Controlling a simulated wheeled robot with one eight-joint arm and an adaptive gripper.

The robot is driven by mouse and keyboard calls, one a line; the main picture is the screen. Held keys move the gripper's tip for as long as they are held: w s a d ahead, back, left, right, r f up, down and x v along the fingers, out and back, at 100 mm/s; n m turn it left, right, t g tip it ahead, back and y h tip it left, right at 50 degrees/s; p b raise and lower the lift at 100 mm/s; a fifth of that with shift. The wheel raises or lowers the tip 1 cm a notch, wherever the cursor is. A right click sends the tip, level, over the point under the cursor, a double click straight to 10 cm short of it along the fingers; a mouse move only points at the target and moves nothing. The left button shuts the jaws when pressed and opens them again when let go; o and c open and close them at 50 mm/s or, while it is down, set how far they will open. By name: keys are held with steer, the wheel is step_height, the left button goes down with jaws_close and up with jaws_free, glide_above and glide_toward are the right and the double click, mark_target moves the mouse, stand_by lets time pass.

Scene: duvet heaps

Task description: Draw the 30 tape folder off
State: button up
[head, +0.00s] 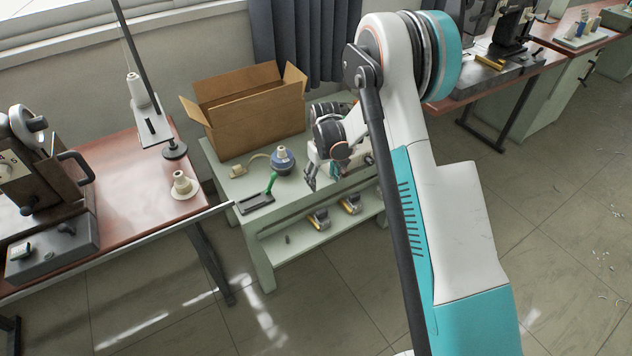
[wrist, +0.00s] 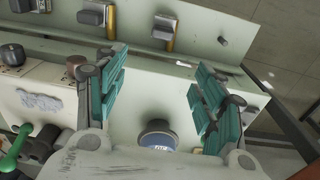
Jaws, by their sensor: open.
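No number 30 can be read with certainty in either view. In the wrist view a round dark-rimmed piece with a blue face (wrist: 158,138) stands low between my fingers. It bears pale marks too small to read, and I cannot tell whether it is the 30 tape folder. My gripper (wrist: 160,82) has its teal-padded fingers spread wide, with nothing held between them. In the head view my gripper (head: 322,176) is over the right part of the pale green table (head: 222,178); my arm hides much around it.
Grey-and-brass metal pieces (head: 318,218) lie on the lower shelf; they show in the wrist view (wrist: 165,28). A cardboard box (head: 255,115) stands behind. A blue round piece (head: 282,165) and a green-handled tool (head: 271,184) are left of my gripper. Floor in front is clear.

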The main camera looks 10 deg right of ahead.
glide_above(320, 210)
step_height(320, 210, down, 4)
steer(key=f+b, duration=0.1)
steer(key=f, duration=0.3)
steer(key=f+b, duration=0.2)
steer(key=f, duration=0.3)
steer(key=f+b, duration=0.2)
steer(key=f, duration=0.3)
steer(key=shift+w+d+f, duration=0.1)
steer(key=shift+w+d, duration=0.05)
steer(key=shift+w, duration=0.15)
steer(key=c, duration=1.3)
